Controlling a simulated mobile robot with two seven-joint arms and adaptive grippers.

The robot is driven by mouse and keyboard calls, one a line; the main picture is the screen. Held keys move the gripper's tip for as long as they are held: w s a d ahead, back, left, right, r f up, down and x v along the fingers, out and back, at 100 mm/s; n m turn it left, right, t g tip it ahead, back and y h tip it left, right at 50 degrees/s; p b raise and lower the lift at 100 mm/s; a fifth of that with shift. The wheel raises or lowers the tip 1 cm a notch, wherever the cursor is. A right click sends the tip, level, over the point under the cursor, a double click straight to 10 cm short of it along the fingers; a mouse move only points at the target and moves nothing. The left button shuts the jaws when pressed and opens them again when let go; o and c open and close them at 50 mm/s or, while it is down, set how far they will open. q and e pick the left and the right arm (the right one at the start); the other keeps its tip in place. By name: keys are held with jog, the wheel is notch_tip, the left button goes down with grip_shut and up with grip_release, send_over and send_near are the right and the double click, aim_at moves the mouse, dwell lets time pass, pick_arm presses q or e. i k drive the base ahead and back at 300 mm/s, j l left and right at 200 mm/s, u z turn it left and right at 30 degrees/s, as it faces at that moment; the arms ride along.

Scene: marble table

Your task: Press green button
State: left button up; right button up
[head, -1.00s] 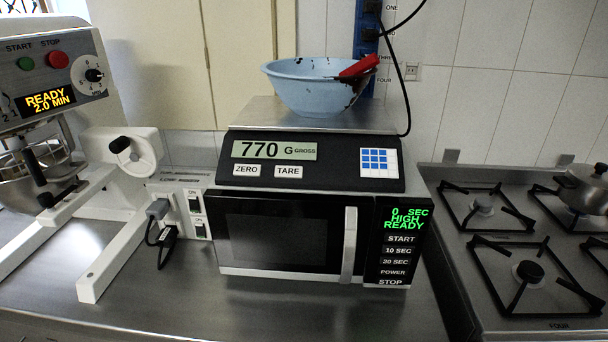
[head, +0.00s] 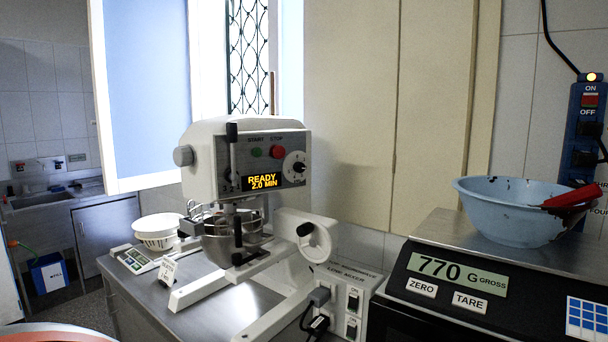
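A green button (head: 256,152) sits on the front panel of the white stand mixer (head: 205,150), under the word START. A red button (head: 277,152) is just right of it, under STOP. The mixer's display (head: 263,182) reads READY 2.0 MIN in yellow. A metal bowl (head: 225,243) hangs under the mixer head. Neither of my grippers shows in the head view.
Right of the mixer, a scale (head: 450,285) reading 770 G carries a light blue bowl (head: 505,210) with a red-handled tool. A small scale (head: 133,260) and white bowl (head: 158,231) stand left of the mixer. The steel counter (head: 225,308) is clear in front.

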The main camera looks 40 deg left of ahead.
aim_at(257, 152)
jog(key=u, duration=1.65)
